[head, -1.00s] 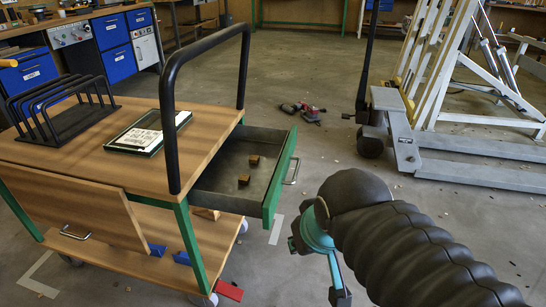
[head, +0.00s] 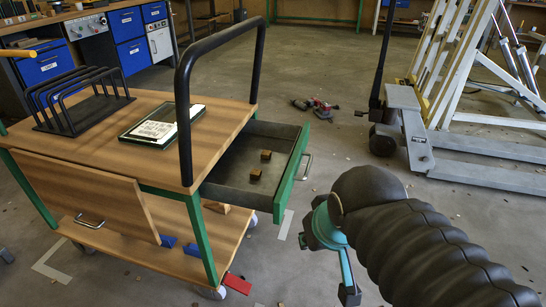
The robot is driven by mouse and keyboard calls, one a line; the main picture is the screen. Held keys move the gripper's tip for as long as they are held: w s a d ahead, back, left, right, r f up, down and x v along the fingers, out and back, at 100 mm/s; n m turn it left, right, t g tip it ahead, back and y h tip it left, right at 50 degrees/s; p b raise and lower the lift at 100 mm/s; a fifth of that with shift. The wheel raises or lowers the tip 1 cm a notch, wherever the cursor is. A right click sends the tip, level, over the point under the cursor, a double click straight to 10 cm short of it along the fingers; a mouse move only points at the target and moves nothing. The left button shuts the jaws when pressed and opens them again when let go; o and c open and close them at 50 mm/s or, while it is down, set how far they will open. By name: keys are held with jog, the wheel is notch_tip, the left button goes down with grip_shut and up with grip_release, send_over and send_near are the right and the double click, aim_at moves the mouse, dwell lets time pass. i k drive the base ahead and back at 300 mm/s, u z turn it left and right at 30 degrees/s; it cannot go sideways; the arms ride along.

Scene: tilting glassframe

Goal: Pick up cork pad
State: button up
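Two small brown blocks that look like cork pads lie apart on the dark floor of the open drawer. One cork pad (head: 266,155) is farther back and the other cork pad (head: 255,174) is nearer. The drawer (head: 291,181) has a green front and sticks out from the right side of the wooden cart. My gripper (head: 349,295) hangs low at the end of my black arm, to the right of and in front of the drawer, clear of both pads. It is partly cut off at the bottom edge, so its fingers do not show clearly.
The cart (head: 100,150) carries a black rack (head: 82,103), a framed panel (head: 160,127) and a tall black handle (head: 184,110). A red piece (head: 237,283) sticks out low on the cart. A pallet lifter (head: 410,130) stands at right. A red tool (head: 322,108) lies on the floor behind.

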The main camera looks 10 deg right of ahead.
aim_at(265, 155)
jog(key=z, duration=0.5)
jog(key=k, duration=1.1)
jog(key=u, duration=0.65)
jog(key=i, duration=1.45)
jog(key=z, duration=0.5)
